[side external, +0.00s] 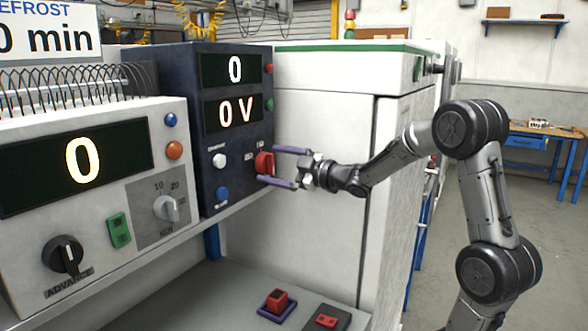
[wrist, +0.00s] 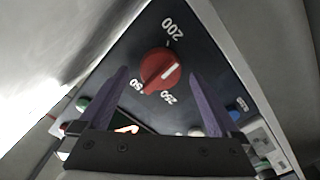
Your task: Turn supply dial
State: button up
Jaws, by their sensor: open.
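The supply dial is a red round knob (side external: 264,163) on the dark blue supply panel (side external: 207,130). The panel's displays read 0 and 0 V. In the wrist view the red dial (wrist: 161,70) has a white pointer line, with labels that look like 150, 200 and 250 around it. My gripper (side external: 284,166) is open, with its purple fingers pointing at the panel just in front of the dial. In the wrist view the fingers (wrist: 161,85) lie to either side of the dial. I cannot tell whether they touch it.
White and blue buttons (side external: 219,160) sit left of the dial on the same panel. A grey timer unit (side external: 100,190) with a black knob stands at left. A white cabinet (side external: 320,110) stands behind my gripper.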

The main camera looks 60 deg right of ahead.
jog(key=s, duration=1.3)
jog(key=shift+s, duration=0.1)
jog(key=w+m, duration=0.3)
jog(key=w, duration=0.1)
jog(key=w+m, duration=0.3)
jog(key=w, duration=0.2)
jog(key=w+m, duration=0.4)
jog(key=w, duration=0.1)
jog(key=shift+d+f, duration=0.1)
jog(key=shift+f, duration=0.1)
jog(key=c, duration=1.4)
jog(key=shift+o, duration=0.2)
